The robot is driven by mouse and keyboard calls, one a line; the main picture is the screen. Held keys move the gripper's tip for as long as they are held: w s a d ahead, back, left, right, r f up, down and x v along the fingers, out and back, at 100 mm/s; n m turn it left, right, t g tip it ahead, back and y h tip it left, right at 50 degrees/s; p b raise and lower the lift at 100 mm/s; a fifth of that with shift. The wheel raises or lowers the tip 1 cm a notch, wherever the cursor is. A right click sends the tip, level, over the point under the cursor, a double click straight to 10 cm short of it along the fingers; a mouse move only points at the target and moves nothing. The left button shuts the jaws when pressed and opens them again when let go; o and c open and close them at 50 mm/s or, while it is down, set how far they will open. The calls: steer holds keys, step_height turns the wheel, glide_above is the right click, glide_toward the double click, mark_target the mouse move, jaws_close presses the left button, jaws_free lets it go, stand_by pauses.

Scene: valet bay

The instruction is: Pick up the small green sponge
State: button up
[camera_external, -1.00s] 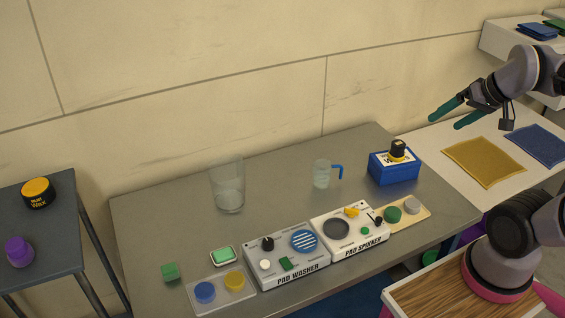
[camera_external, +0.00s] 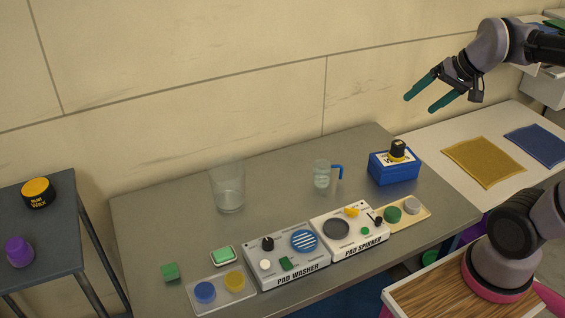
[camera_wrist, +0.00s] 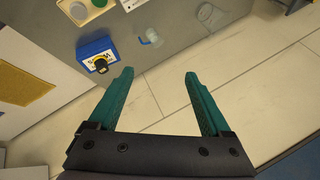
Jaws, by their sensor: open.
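A small green sponge (camera_external: 170,271) lies on the grey table (camera_external: 150,220) at its front left, left of a clear tray. A second light green block (camera_external: 223,255) sits in a small pale dish to its right. My gripper (camera_external: 419,98) is open and empty, high in the air above the far right end of the table, far from the sponge. In the wrist view my gripper (camera_wrist: 160,80) shows its two teal fingers spread apart with nothing between them. The sponge does not show in the wrist view.
The clear tray (camera_external: 221,299) holds a blue and a yellow pad. The pad washer (camera_external: 285,259) and pad spinner (camera_external: 347,232) stand along the front. A tall glass (camera_external: 229,190), a blue-handled jug (camera_external: 322,175) and a blue wax box (camera_external: 394,168) stand behind.

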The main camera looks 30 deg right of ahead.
steer(key=w+a+m+g+y, duration=0.1)
steer(key=w+a+m+g, duration=0.15)
steer(key=w+a, duration=1.1)
steer(key=w+a+f+m+g, duration=0.15)
steer(key=w+a+f, duration=0.25)
steer(key=a, duration=0.5)
steer(key=w+a+f+m, duration=0.3)
steer(key=w+a+f, duration=0.1)
steer(key=a, duration=0.4)
steer(key=m+g, duration=0.2)
steer(key=m, duration=0.3)
glide_toward(169, 267)
steer(key=shift+y, duration=0.3)
steer(key=x, duration=0.4)
steer(key=shift+d+f, duration=0.2)
steer(key=shift+f, duration=0.1)
steer(key=x, duration=0.5)
steer(key=shift+s+a+f, duration=0.1)
steer(key=shift+a+f, duration=0.1)
steer(key=shift+f, duration=0.1)
jaws_close()
